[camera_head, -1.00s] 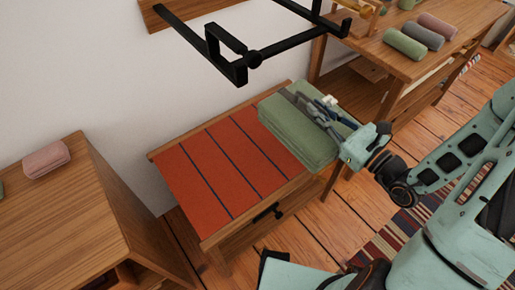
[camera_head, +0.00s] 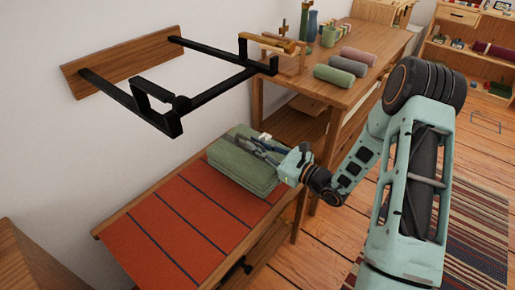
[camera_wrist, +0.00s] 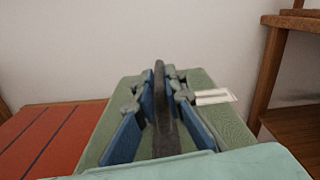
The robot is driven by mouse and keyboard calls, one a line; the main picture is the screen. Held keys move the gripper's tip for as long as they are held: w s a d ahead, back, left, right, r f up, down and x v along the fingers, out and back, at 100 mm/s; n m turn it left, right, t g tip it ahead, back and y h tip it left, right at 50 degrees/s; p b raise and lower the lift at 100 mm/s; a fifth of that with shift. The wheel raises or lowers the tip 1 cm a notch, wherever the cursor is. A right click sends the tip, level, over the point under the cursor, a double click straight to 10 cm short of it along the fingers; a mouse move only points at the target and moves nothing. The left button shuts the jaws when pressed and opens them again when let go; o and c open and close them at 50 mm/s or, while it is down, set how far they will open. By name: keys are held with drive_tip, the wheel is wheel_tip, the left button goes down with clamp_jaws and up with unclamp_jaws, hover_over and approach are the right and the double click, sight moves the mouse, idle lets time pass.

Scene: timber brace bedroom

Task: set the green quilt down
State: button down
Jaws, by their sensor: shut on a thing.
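The green quilt (camera_head: 238,168) is a folded, thick block at the far right end of a low wooden stand with a red, dark-striped cover (camera_head: 165,235). In the wrist view the quilt (camera_wrist: 228,115) lies beneath my fingers, with a dark strap (camera_wrist: 163,120) along its top and a white tag (camera_wrist: 213,97) at its right. My gripper (camera_head: 262,148) is above the quilt. In the wrist view its blue-padded fingers (camera_wrist: 160,95) are closed around the strap. The quilt looks level and low over the cover; whether its underside touches is hidden.
A black wall rack (camera_head: 160,100) juts out above the stand's left part. A wooden table (camera_head: 365,95) with rolled cloths (camera_head: 345,65) stands just beyond the quilt. The cover is bare left of the quilt. A striped rug (camera_head: 475,240) lies at right.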

drive_tip(key=shift+w+a+f, duration=0.1)
drive_tip(key=shift+w+f, duration=0.3)
drive_tip(key=shift+w, duration=0.1)
drive_tip(key=f, duration=0.1)
drive_tip(key=f+b, duration=0.1)
drive_tip(key=f, duration=0.1)
drive_tip(key=shift+w+f, duration=0.2)
drive_tip(key=shift+f, duration=0.1)
drive_tip(key=c, duration=2)
unclamp_jaws()
drive_tip(key=shift+s+f, duration=0.1)
drive_tip(key=p+v, duration=0.2)
drive_tip(key=v, duration=1)
